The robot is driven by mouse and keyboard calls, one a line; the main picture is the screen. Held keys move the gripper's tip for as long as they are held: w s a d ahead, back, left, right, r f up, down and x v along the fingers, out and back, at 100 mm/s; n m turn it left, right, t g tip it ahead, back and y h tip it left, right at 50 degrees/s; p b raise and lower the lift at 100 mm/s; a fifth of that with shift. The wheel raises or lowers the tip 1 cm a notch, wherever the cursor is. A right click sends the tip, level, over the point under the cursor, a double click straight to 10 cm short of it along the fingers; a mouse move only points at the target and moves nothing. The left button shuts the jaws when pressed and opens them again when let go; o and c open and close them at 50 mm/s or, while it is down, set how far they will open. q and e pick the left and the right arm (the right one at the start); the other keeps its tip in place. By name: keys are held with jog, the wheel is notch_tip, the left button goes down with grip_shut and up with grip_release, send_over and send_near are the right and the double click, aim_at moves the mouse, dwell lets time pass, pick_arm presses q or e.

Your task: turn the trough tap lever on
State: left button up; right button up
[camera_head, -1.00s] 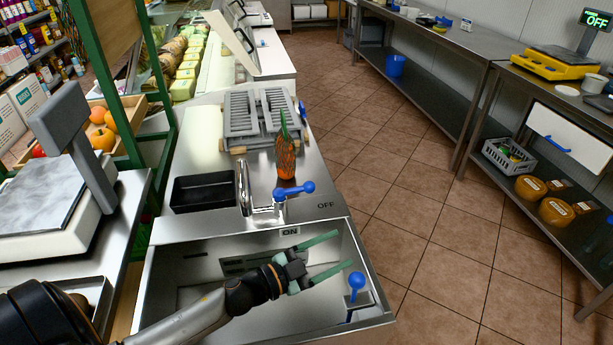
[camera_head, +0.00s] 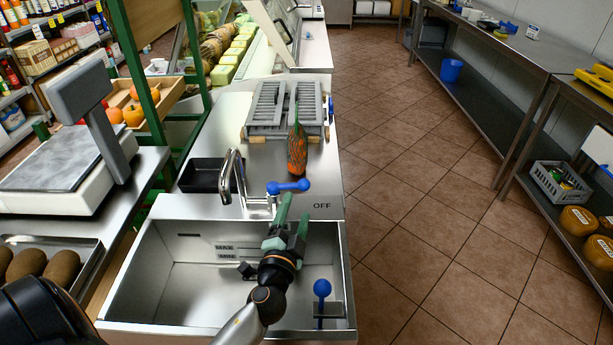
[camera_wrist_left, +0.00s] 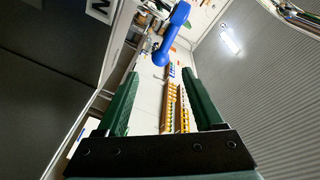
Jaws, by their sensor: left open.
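The tap lever (camera_head: 288,187) is a blue bar with rounded ends beside the base of the curved metal tap (camera_head: 231,165). It points right, above the "OFF" label on the steel top. My left gripper (camera_head: 293,208) is open and empty, with its green fingers just in front of and below the lever, over the back edge of the trough (camera_head: 165,275). In the left wrist view the lever (camera_wrist_left: 174,35) lies ahead of and above the gap between the fingers (camera_wrist_left: 160,78). I cannot tell whether any finger touches it. My right gripper is not in view.
Behind the tap are a black tray (camera_head: 208,174), an orange-and-green patterned item (camera_head: 297,150) and a grey rack (camera_head: 267,105). A scale (camera_head: 68,170) stands left. The floor to the right is clear.

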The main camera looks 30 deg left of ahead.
aim_at(288, 185)
pick_arm(q)
jog(key=p+x, duration=0.1)
jog(key=x, duration=1.1)
jog(key=shift+w+a, duration=0.15)
jog(key=shift+a, duration=0.05)
jog(key=shift+c, duration=0.2)
grip_shut()
dwell(0.8)
